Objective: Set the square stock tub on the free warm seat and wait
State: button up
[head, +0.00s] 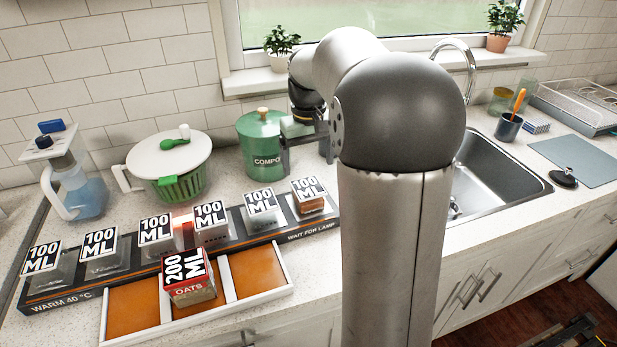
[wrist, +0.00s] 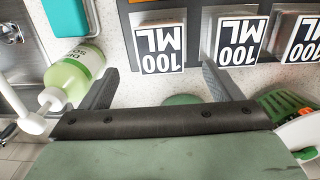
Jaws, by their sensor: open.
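Several square clear tubs with "100 ML" lids stand in a row on the dark warm strip (head: 60,298), marked "WARM 40 °C" and "WAIT FOR LAMP". The rightmost tub (head: 309,203) has brown contents; the others look pale or clear. A red glow shows near the third tub (head: 157,236) and fourth tub (head: 211,226). I cannot tell which is the stock tub, nor make out a clearly free seat. My gripper (head: 308,160) is open and empty, behind the strip's right end. In the wrist view, my gripper (wrist: 158,82) points toward a "100 ML" tub (wrist: 160,46), apart from it.
A white tray (head: 286,285) with orange compartments holds a red "200 ML" oats tub (head: 190,280) in its middle. A green compost bin (head: 262,148), a salad spinner (head: 172,165) and a jug (head: 80,190) stand behind the strip. A soap bottle (wrist: 72,75) is beside one finger. The sink (head: 495,180) is right.

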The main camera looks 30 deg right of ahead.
jog(key=s+a+f, duration=0.3)
jog(key=s+a, duration=0.2)
jog(key=s, duration=0.3)
jog(key=s+a+f+n, duration=0.1)
jog(key=s+a+f, duration=0.1)
jog(key=s+a, duration=0.3)
jog(key=s+a+f, duration=0.3)
jog(key=s+a, duration=0.2)
jog(key=s, duration=0.5)
jog(key=shift+s+f, duration=0.35)
